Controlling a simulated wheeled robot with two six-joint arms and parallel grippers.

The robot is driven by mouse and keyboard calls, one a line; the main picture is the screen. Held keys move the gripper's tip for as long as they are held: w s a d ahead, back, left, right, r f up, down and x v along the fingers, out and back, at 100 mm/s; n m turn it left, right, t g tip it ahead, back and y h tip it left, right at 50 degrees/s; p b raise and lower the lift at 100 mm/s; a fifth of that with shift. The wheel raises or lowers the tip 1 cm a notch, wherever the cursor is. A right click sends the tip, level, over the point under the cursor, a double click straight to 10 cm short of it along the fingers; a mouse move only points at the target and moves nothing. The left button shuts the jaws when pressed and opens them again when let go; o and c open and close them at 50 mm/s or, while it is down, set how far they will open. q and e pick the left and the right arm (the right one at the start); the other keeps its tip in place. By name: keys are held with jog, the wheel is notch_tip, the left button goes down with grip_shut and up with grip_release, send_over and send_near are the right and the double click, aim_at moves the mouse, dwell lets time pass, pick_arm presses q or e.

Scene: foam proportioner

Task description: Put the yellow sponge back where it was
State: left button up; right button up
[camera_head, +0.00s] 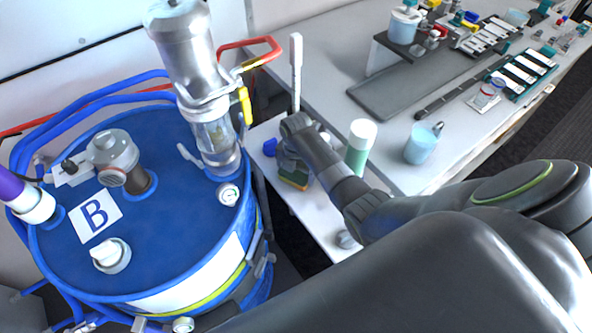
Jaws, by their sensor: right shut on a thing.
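My right arm reaches in from the right, and its gripper (289,164) points down over the small white side table between the blue drum and the bench. The arm hides much of the sponge and the fingertips. I cannot tell whether the sponge touches the table (322,221). My left gripper is not in view.
The large blue drum (180,235) marked B stands at left with pipes and a metal pump. A green bottle with a white cap (360,140) and a light-blue mug (422,145) stand close to my arm. A tall white stick (296,65) rises behind the gripper.

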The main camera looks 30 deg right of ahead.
aim_at(296, 172)
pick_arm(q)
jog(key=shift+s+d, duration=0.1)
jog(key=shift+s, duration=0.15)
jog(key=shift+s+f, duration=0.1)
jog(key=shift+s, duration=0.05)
pick_arm(e)
jog(key=o, duration=0.8)
jog(key=shift+f, duration=0.1)
jog(key=shift+r, duration=0.6)
pick_arm(q)
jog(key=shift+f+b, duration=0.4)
jog(key=shift+b, duration=0.1)
pick_arm(e)
notch_tip(296, 172, up, 11)
